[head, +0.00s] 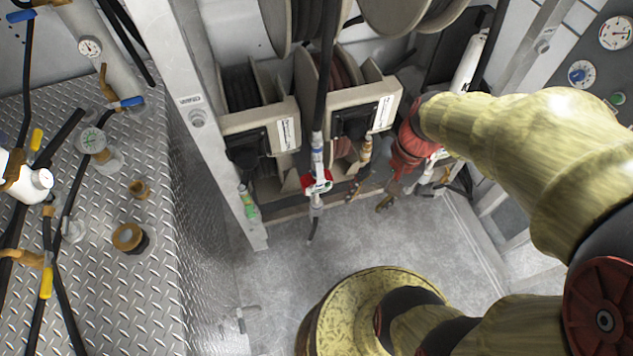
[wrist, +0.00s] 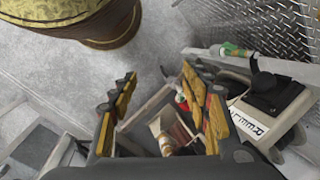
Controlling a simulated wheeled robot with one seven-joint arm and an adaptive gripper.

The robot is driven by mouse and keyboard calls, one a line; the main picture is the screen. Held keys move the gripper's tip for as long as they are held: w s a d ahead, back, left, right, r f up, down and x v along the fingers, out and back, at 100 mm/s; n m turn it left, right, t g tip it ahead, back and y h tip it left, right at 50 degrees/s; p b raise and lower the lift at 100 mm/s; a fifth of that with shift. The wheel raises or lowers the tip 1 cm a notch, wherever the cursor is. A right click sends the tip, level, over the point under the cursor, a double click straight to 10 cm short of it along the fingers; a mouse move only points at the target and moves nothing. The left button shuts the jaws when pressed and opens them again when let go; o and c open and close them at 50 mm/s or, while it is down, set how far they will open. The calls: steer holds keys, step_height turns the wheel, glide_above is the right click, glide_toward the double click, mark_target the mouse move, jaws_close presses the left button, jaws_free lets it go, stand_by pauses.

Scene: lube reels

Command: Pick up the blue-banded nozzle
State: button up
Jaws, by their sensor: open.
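A nozzle with a pale blue-white band (head: 317,150) hangs upright on a black hose in the middle of the head view. It has a red guard near its lower end. In the wrist view, the red part (wrist: 181,102) shows beside the right-hand finger, which partly hides the nozzle; I cannot make out its band there. My gripper (head: 370,196) is open, below the reels and to the right of this nozzle, apart from it in the head view. In the wrist view my gripper (wrist: 160,98) has its two yellow-brown fingers spread with nothing held between them.
A green-banded nozzle (head: 248,204) hangs to the left by a metal post (head: 220,150). Beige reel housings (head: 262,118) stand behind. The grey floor (head: 290,255) in front is clear.

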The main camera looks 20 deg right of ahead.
step_height(320, 180, down, 6)
steer(key=w+a+m+y, duration=0.2)
steer(key=m+y, duration=0.2)
steer(key=m, duration=0.1)
steer(key=m+t+y+b, duration=0.2)
steer(key=m+t, duration=0.7)
steer(key=m, duration=0.5)
glide_toward(321, 145)
steer(key=w+a+f, duration=0.1)
steer(key=a, duration=0.1)
steer(key=shift+x, duration=1)
steer(key=x, duration=0.2)
steer(key=b+x, duration=0.2)
steer(key=x, duration=0.1)
steer(key=shift+w, duration=0.6)
steer(key=shift+d+r, duration=0.1)
steer(key=shift+c, duration=1.2)
jaws_close()
